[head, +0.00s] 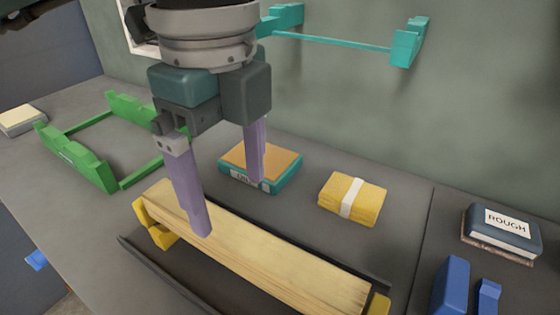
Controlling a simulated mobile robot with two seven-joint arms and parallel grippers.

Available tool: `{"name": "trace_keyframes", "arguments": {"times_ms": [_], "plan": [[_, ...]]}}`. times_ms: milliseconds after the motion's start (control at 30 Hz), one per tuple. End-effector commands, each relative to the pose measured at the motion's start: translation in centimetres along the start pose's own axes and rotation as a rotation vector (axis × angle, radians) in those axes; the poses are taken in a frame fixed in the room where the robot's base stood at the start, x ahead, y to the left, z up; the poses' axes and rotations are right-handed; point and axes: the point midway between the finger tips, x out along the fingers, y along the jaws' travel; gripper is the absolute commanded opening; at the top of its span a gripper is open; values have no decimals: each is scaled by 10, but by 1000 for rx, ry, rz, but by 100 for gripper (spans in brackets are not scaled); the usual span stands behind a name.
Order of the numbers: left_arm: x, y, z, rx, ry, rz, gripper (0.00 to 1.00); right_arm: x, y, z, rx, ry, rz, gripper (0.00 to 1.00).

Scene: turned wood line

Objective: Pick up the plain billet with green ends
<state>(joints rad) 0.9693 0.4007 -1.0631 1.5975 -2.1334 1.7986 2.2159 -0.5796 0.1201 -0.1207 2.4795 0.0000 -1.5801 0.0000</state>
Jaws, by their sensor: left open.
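A plain, pale wooden billet (275,248) lies slantwise along a dark tray, running from left of centre to the lower right. Its ends rest at yellow supports; I see no green on the billet's visible parts. My left gripper (229,207) points down over the billet's left half with its two purple fingers apart. The near finger covers part of the billet; the far finger is beyond its back edge. Nothing is between the fingers, and I cannot tell whether either touches the wood. My right gripper is not in view.
An empty green frame (72,161) stands at the left. Behind the billet are a teal box with an orange top (272,184) and a yellow bundle (337,199). A "ROUGH" block (492,228) and blue pieces (452,286) are at right. A teal rack (340,42) is on the wall.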

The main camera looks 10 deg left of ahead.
Motion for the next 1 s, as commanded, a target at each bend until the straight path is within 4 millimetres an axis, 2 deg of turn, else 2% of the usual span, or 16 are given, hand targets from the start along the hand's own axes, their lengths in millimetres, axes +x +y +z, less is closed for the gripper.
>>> {"name": "trace_keyframes", "arguments": {"times_ms": [100, 367, 600, 900, 1000], "plan": [[19, 2, -1, 0, 1, 5, 91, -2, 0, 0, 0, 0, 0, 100], [45, 2, -1, 3, 5, 4, 91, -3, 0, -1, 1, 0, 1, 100], [83, 2, 0, 4, 6, 3, 91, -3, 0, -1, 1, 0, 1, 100], [89, 1, 0, 6, 6, 0, 91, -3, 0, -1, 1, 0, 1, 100], [89, 1, 0, 6, 7, 0, 81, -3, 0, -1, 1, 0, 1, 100]]}}
